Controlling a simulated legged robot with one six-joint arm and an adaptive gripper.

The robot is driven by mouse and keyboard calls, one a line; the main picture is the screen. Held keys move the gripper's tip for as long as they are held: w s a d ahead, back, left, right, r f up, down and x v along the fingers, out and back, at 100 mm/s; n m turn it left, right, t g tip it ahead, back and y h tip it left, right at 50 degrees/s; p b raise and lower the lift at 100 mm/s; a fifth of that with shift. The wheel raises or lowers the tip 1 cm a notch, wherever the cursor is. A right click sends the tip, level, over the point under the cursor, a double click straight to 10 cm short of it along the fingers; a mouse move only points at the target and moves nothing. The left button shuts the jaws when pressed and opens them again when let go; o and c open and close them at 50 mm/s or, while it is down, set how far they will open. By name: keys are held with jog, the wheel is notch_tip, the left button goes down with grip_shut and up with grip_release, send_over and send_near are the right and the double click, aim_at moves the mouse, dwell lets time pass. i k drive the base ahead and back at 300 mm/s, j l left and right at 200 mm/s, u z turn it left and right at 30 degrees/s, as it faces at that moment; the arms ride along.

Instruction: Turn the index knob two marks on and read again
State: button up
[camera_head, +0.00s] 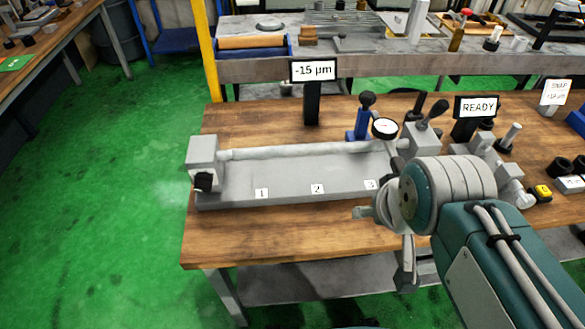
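The grinder's grey bed (300,185) lies along the wooden table, with a pale cylindrical bar (300,151) mounted along it. Labels 1, 2 and 3 stand along its front. A black knob (203,182) is on the grey block at the left end; I cannot make out marks on it. A dial gauge (385,128) sits by a blue stand near the bar's right end; its needle is too small to read. A sign (313,70) reads -15 µm. My gripper (386,238) is at the table's front edge, right of label 3, fingers apart and empty, away from the knob.
A READY sign (478,107) stands behind the bed's right end, near black-knobbed levers (435,111). A yellow button (542,192) is at the right. A grey bench (350,65) with tools stands behind, beside a yellow post (208,50). Green floor is clear at left.

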aim_at(204, 181)
jog(key=k+j, duration=0.1)
jog(key=j, duration=0.3)
jog(key=k+j, duration=0.15)
jog(key=j, duration=0.25)
jog(key=k+j, duration=0.1)
jog(key=j, duration=0.3)
jog(key=k+j, duration=0.15)
jog(key=j, duration=0.25)
jog(key=u, duration=0.05)
